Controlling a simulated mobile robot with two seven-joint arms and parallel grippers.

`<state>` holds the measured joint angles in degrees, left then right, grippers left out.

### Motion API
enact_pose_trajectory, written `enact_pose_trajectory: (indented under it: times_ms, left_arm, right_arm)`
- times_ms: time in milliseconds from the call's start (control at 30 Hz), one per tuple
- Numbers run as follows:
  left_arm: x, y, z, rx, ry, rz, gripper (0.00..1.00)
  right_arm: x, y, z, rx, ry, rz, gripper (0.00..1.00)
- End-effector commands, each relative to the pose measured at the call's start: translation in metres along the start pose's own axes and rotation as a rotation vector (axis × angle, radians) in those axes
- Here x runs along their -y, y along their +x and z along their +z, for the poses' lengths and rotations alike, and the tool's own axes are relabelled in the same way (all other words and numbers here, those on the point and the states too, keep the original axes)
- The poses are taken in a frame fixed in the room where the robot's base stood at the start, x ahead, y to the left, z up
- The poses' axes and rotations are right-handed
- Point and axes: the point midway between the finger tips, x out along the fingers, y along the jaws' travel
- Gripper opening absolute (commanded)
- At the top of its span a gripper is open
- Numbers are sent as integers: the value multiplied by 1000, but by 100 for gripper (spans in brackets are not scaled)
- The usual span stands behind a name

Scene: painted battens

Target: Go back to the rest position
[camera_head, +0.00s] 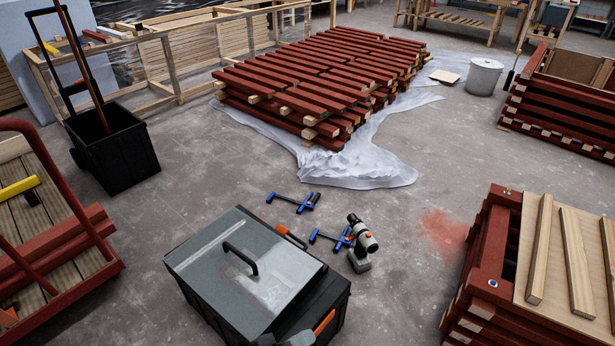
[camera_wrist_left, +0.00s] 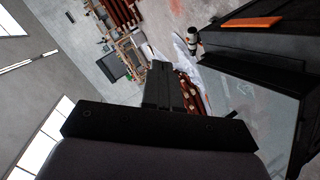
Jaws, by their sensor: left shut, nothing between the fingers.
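My left gripper (camera_wrist_left: 168,88) is a dark block with its fingers together in the left wrist view, with nothing seen between them. In the head view only a small dark and grey part of it (camera_head: 286,340) seems to show at the bottom edge, over the near side of the grey-lidded toolbox. My right gripper is in neither view.
The toolbox (camera_head: 215,262) stands close in front. Beyond it on the concrete floor lie blue clamps (camera_head: 293,202) and a cordless drill (camera_head: 361,240). Red battens (camera_head: 310,80) are stacked on plastic sheeting (camera_head: 370,170). A red cart (camera_head: 75,270) stands left, a red crate (camera_head: 490,245) right.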

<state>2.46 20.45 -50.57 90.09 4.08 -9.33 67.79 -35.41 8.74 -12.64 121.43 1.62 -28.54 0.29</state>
Motion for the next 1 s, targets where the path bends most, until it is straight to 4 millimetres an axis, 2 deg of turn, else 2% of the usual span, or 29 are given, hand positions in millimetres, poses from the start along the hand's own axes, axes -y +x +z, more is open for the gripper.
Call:
enact_pose_trajectory:
  times_ms: [33, 133, 267, 600, 700, 1000]
  left_arm:
    - [-2, -5, 4, -25, 37, -7, 0]
    - [-4, -20, 0, -73, 144, -45, 0]
    - [6, -47, -11, -125, 295, -133, 0]
    - [62, -141, -31, -103, 685, -455, 0]
    - [43, -155, -47, -94, 699, -470, 0]
    - [14, -186, -72, -77, 682, -506, 0]
  right_arm:
    - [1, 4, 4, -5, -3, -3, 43]
    - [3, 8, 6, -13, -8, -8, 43]
    - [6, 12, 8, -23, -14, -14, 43]
    - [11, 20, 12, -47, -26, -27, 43]
    - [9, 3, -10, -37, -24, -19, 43]
    - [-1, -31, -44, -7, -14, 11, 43]
